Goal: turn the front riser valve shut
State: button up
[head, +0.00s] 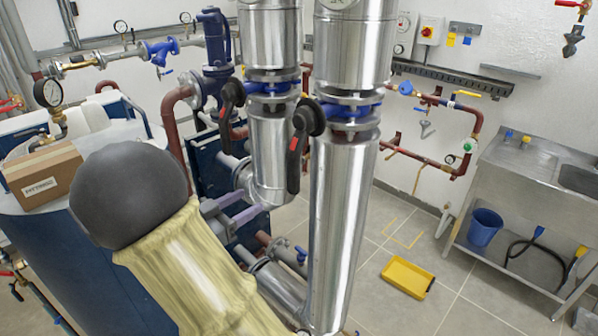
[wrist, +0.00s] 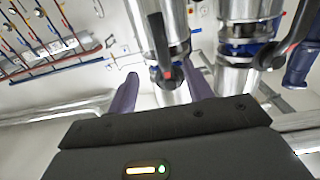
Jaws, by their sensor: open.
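The front riser valve (head: 308,117) is on the nearer, right-hand silver riser, at a blue-bolted flange. Its black lever with a red mark (head: 293,165) hangs down, roughly along the pipe. My gripper (head: 252,203) is open and empty, with two purple-grey fingers low and to the left of this lever, apart from it. In the wrist view, which seems upside down, a lever that looks like the front valve's (wrist: 161,60) shows beyond and between the fingertips (wrist: 165,80). My arm covers the lower left of the head view.
A second riser with a similar lever valve (head: 231,93) stands left of the front one; its lever also hangs down. A cardboard box (head: 42,175) is at left. A yellow tray (head: 407,277) lies on open floor at right, near a steel sink bench (head: 520,190).

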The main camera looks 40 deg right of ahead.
aim_at(298, 173)
jog(key=d+p, duration=0.1)
jog(key=d, duration=0.4)
jog(key=d+p, duration=0.2)
jog(key=d, duration=0.4)
jog(key=w+d+p, duration=0.1)
jog(key=d, duration=0.4)
jog(key=shift+w+d+r+p, duration=0.1)
jog(key=shift+d+p, duration=0.05)
jog(key=shift+p, duration=0.25)
jog(key=shift+w+d, duration=0.15)
jog(key=shift+d, duration=0.4)
jog(key=shift+a, duration=0.1)
jog(key=c, duration=0.4)
grip_shut()
